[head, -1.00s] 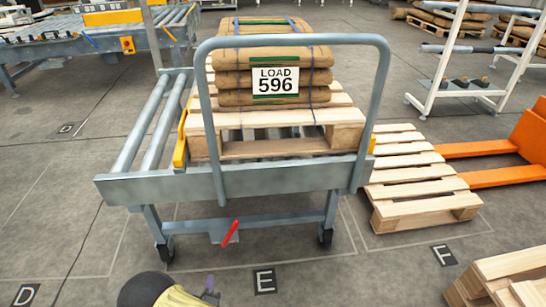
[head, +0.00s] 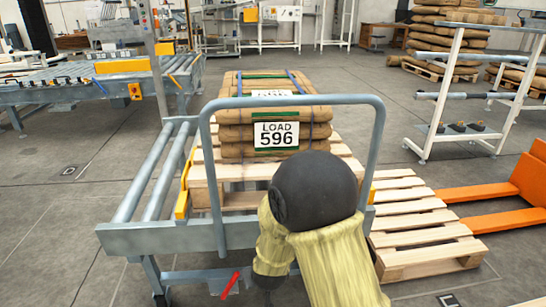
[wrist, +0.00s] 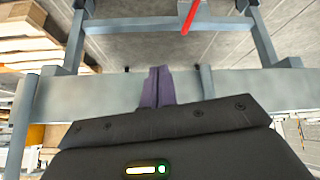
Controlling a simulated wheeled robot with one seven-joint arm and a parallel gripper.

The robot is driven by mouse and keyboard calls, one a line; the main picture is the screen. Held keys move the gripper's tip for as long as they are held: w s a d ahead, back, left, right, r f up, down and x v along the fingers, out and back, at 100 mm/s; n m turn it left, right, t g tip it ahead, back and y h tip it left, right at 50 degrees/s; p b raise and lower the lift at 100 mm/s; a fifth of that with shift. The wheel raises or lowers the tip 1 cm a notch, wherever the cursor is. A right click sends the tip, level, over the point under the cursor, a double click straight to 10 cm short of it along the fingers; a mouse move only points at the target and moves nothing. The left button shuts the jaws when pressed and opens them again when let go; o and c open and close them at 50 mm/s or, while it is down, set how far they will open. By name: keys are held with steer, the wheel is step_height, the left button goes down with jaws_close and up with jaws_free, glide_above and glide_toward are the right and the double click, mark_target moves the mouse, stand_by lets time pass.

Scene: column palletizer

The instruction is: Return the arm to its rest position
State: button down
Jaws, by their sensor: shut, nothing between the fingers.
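My arm, with a yellow sleeve and a dark round joint, rises in front of the cart in the head view. My gripper shows in the wrist view (wrist: 158,88), its purple fingers together and empty. It is in front of the cart's grey front beam (wrist: 100,95); I cannot tell whether they touch. The gripper itself is hidden in the head view. The roller cart (head: 150,238) has a tall tube handle and carries a pallet (head: 207,195) of stacked brown sacks (head: 235,133) labelled LOAD 596. My arm hides part of the pallet and the beam.
A red lever (head: 231,284) hangs below the cart's beam. An empty pallet (head: 425,234) and orange forks (head: 500,217) are to the right. A white rack (head: 432,128) stands further back right. A roller conveyor (head: 75,82) is at back left. Floor at left front is clear.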

steer(key=s+d+r+m+g+h+p, duration=0.1)
steer(key=s+d+r+m+g, duration=0.1)
steer(key=s+d+r, duration=0.55)
steer(key=s+d+r+m+g+p, duration=0.15)
steer(key=s+d+r, duration=0.25)
steer(key=s+d, duration=0.55)
step_height(320, 180, up, 38)
steer(key=w+d+p, duration=0.1)
steer(key=p, duration=3.6)
steer(key=shift+w+d+g, duration=0.15)
steer(key=shift+w+g, duration=0.2)
steer(key=shift+g, duration=0.1)
steer(key=shift+f, duration=0.1)
